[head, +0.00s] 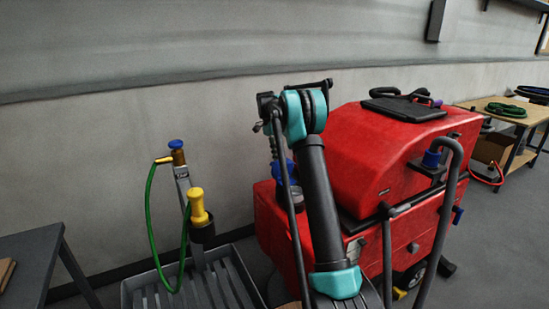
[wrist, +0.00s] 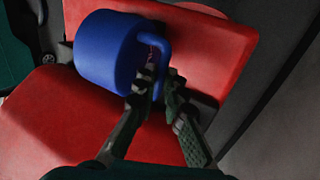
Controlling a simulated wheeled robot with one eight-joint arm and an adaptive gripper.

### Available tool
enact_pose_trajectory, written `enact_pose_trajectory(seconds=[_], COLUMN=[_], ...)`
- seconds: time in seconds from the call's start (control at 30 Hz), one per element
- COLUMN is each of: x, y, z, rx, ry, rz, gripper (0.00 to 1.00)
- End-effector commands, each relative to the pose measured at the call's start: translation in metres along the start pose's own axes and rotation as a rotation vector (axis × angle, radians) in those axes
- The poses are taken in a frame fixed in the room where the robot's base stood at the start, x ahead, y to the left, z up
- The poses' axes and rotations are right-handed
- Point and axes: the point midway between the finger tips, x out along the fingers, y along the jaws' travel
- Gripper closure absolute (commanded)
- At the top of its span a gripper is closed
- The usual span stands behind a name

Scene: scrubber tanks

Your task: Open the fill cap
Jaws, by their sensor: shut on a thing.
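The red scrubber (head: 400,150) stands against the wall right of centre in the head view; its red body (wrist: 60,115) fills much of the wrist view. A blue fill cap (wrist: 103,50) with a loop handle (wrist: 163,44) sits at the red body in the wrist view. My gripper (wrist: 163,82) has its two dark fingers at the lower part of the loop and is shut on it. The exact contact is dark and partly hidden by the fingers. In the head view my arm hides most of this area; a blue part (head: 283,169) shows beside it.
A grey slatted basin (head: 225,285) with a tap, green hose (head: 150,210) and yellow nozzle (head: 198,207) stands left of the scrubber. A dark table (head: 30,255) is at far left. A wooden bench (head: 505,112) with coiled hoses is at far right. Floor at lower right is clear.

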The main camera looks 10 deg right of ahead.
Motion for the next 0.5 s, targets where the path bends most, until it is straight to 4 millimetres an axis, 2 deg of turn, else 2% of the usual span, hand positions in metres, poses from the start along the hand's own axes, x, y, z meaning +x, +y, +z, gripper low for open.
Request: enact_pose_trajectory(seconds=[0.5], x=[0.0019], y=[-0.0031], z=[-0.0076], rx=[0.001], ry=[0.004], rz=[0.047], gripper=[1.0])
